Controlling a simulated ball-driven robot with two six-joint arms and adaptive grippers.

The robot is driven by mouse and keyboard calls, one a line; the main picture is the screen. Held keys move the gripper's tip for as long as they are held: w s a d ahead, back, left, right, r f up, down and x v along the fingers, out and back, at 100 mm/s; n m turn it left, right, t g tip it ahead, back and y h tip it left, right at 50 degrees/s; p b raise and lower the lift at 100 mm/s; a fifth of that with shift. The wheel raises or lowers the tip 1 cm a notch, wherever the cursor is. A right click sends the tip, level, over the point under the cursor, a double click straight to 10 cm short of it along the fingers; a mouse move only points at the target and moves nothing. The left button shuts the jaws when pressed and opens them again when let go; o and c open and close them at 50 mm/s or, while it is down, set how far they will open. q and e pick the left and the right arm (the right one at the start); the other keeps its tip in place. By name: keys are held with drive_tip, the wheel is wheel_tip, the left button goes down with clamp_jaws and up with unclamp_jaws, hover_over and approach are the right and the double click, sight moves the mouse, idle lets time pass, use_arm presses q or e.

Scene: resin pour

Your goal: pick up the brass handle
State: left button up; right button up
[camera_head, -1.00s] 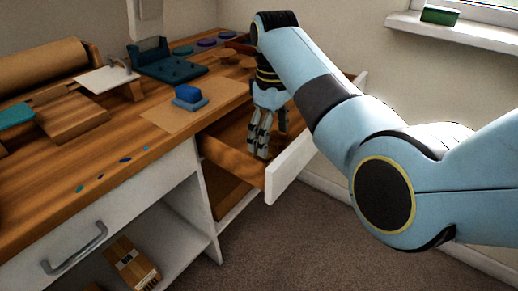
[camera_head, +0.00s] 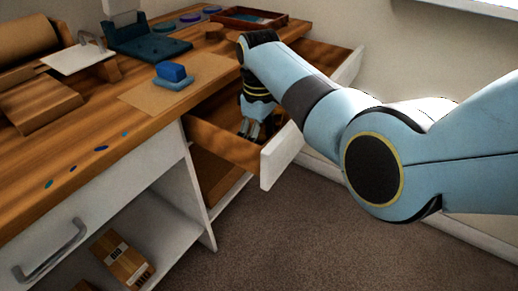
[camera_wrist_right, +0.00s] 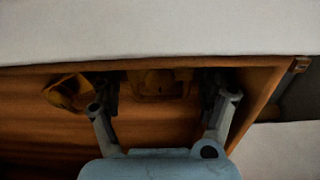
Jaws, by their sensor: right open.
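My right gripper (camera_head: 252,132) reaches down into the open drawer (camera_head: 280,153), its fingertips partly hidden by the drawer side. In the right wrist view my right gripper (camera_wrist_right: 160,98) is open, one finger on each side of a dim brass-coloured piece (camera_wrist_right: 157,84) near the drawer's white front. A second yellowish, angular piece (camera_wrist_right: 70,92) lies to the left, outside the fingers. Both are dark and partly cut off, so I cannot tell for certain which is the brass handle. Neither shows in the head view. My left gripper is not in view.
The drawer walls stand close around the gripper. On the worktop are a blue block on a pale blue base (camera_head: 173,77), a teal mould (camera_head: 148,44) and a brown tray (camera_head: 248,18). A cardboard box (camera_head: 123,260) sits on the shelf below.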

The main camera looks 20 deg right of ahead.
drive_tip(key=shift+f, duration=0.3)
drive_tip(key=c, duration=1.1)
drive_tip(key=shift+r, duration=0.1)
wheel_tip(320, 180, up, 10)
drive_tip(key=p, duration=0.3)
drive_tip(key=shift+w, duration=0.15)
